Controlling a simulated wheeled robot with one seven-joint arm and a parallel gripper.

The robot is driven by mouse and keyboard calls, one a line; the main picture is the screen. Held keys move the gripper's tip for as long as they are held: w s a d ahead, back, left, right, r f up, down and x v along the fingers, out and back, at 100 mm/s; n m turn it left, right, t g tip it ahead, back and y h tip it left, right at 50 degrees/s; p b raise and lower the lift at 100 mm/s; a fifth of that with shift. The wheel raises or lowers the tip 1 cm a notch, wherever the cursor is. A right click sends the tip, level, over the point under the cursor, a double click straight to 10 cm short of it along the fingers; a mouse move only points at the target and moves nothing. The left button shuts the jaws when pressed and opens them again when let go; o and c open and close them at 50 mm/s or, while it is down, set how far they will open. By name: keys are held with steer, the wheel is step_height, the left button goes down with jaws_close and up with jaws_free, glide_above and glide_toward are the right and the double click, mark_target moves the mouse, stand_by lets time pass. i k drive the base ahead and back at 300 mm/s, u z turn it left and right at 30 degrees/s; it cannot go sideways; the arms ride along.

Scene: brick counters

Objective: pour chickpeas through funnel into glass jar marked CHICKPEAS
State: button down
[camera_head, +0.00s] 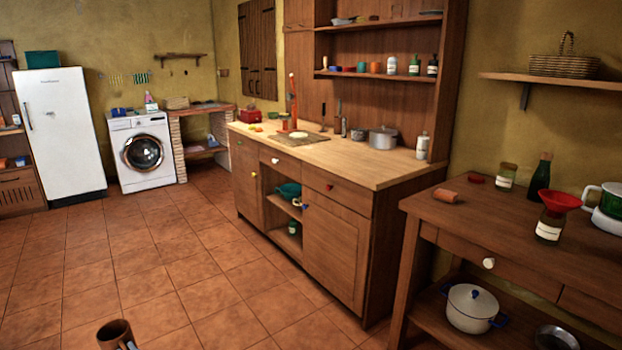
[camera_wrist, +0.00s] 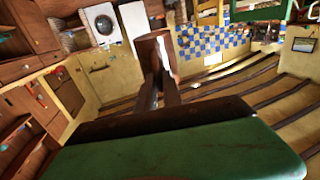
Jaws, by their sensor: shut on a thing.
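A glass jar (camera_head: 548,230) with a white label and dark contents or dark glass stands on the right wooden table. A red funnel (camera_head: 562,201) sits in its mouth. The label is too small to read. A second labelled jar (camera_head: 506,177) with no funnel stands behind it to the left. My gripper (camera_wrist: 164,76) is shut on a brown cylindrical cup (camera_wrist: 153,48) in the wrist view. The cup also shows at the bottom left of the head view (camera_head: 115,334), over the floor and far from the jar. I cannot make out chickpeas inside it.
The right table (camera_head: 480,217) also holds a dark green bottle (camera_head: 540,177), an orange-brown cylinder (camera_head: 446,195) lying down, a red lid (camera_head: 476,178) and a white-and-green appliance (camera_head: 606,203). A wooden counter (camera_head: 352,163) stands left of it. The tiled floor (camera_head: 140,255) is open.

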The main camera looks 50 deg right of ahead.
mark_target(551, 225)
steer(key=z, duration=0.55)
steer(key=i, duration=1.2)
steer(key=z, duration=1.5)
steer(key=i, duration=0.45)
steer(key=z, duration=0.5)
